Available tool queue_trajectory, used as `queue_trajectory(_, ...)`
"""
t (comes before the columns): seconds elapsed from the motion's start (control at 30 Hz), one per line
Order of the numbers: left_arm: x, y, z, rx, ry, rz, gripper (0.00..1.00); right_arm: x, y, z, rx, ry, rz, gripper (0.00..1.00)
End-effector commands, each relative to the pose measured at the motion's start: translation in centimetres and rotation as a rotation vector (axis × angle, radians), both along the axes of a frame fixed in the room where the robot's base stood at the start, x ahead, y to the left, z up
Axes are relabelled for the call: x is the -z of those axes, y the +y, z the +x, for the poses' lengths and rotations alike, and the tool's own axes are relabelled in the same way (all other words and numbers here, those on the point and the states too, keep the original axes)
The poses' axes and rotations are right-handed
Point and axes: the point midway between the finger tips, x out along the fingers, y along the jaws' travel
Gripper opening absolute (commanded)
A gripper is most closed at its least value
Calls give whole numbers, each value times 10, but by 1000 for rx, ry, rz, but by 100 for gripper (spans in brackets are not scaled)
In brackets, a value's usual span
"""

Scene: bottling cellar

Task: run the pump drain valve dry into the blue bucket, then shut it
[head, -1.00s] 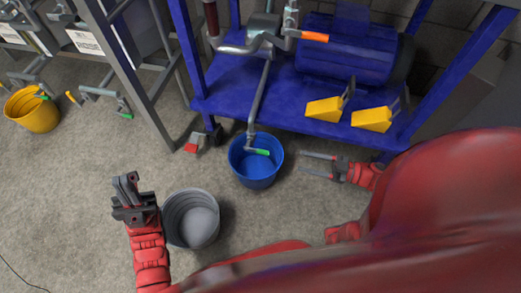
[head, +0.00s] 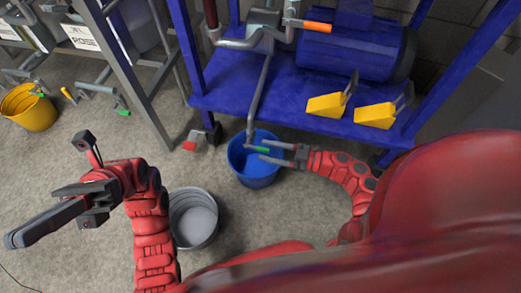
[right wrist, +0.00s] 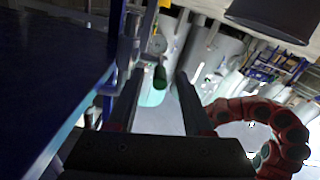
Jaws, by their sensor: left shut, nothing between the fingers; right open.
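The blue bucket (head: 240,172) stands on the floor under the front edge of the blue pump frame. A pipe (head: 258,95) comes down from the pump to a drain valve (head: 249,141) over the bucket. The valve's green handle (head: 257,148) points right in the head view. My right gripper (head: 262,150) is open, its fingertips reaching over the bucket's right side to the handle. In the right wrist view the green handle (right wrist: 159,77) shows between the two open fingers. Flow from the valve cannot be made out. My left gripper (head: 14,240) is shut and empty at far left.
A grey bucket (head: 177,225) stands near my left arm. A yellow bucket (head: 29,112) stands at the far left under other pipes. An orange-handled valve (head: 309,26) is above. Two yellow wedges (head: 327,106) (head: 374,117) sit on the frame's deck (head: 230,92).

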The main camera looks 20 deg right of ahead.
Motion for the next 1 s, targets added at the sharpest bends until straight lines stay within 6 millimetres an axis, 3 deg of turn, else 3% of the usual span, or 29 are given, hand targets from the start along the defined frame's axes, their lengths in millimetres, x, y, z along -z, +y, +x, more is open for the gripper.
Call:
queue_trajectory(0.23,-4,24,-35,95,-209,-115,0,1,18,12,-3,-2,-1,51)
queue_trajectory(0.67,-4,33,-44,127,-268,-153,0,0,23,16,0,1,-1,51)
queue_trajectory(0.7,-4,33,-44,127,-268,-153,0,0,23,16,0,1,-1,49)
queue_trajectory(0.9,-4,33,-44,127,-268,-152,0,0,23,16,0,0,-1,13)
queue_trajectory(1.0,-4,33,-44,127,-268,-152,0,0,23,16,0,-1,-1,0)
